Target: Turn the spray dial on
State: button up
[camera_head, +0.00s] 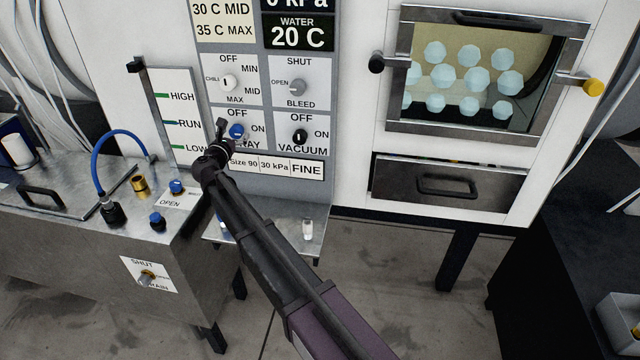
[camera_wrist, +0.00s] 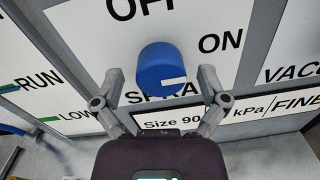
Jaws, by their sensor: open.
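The spray dial (camera_head: 237,130) is a blue knob on the grey control panel, with OFF above it and ON to its right. In the wrist view the dial (camera_wrist: 162,66) is large and near the middle, with a white mark on its face running to the right edge, the ON side. My gripper (camera_head: 221,138) is at the panel in front of the dial and hides part of the SPRAY label. In the wrist view my gripper (camera_wrist: 161,78) is open, one finger on each side of the dial, with gaps visible. I cannot tell how deep the fingertips reach.
A black vacuum dial (camera_head: 300,136) sits to the right, a white chill dial (camera_head: 228,83) above and a grey bleed dial (camera_head: 297,88) above right. A metal tank (camera_head: 60,235) with a blue hose (camera_head: 115,137) stands left. A small shelf (camera_head: 285,237) juts out below the panel.

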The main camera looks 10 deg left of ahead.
jog(key=s+a, duration=0.1)
jog(key=s, duration=1.2)
jog(key=d+f+m+g+h, duration=0.1)
jog(key=d+m, duration=0.3)
jog(key=d, duration=0.5)
jog(key=w+d+f+m+g+h, duration=0.1)
jog(key=d+f+m+g, duration=0.3)
jog(key=d, duration=0.5)
jog(key=w+d+f+m+g+h, duration=0.1)
jog(key=d+f+m+g+h, duration=0.1)
jog(key=d+m, duration=0.4)
jog(key=shift+w+d+f+g+h+p, duration=0.25)
jog(key=shift+d+f+g+h+p, duration=0.35)
jog(key=shift+d, duration=1.45)
jog(key=shift+f, duration=0.15)
jog(key=s+d+f+m+g+y, duration=0.1)
jog(key=s+d+f+m+g, duration=0.25)
jog(key=d, duration=0.45)
jog(key=s+d+f+m+g+y, duration=0.1)
jog(key=s+d+f+m+g, duration=0.1)
jog(key=s+d+m, duration=0.45)
jog(key=s+d+f+m+g+y, duration=0.2)
jog(key=s+d+m+g+y, duration=0.2)
jog(key=s+d+m, duration=0.5)
jog(key=shift+s+d+f+y+p, duration=0.15)
jog(key=shift+d+f+y+p, duration=0.1)
jog(key=shift+d+y+p, duration=0.35)
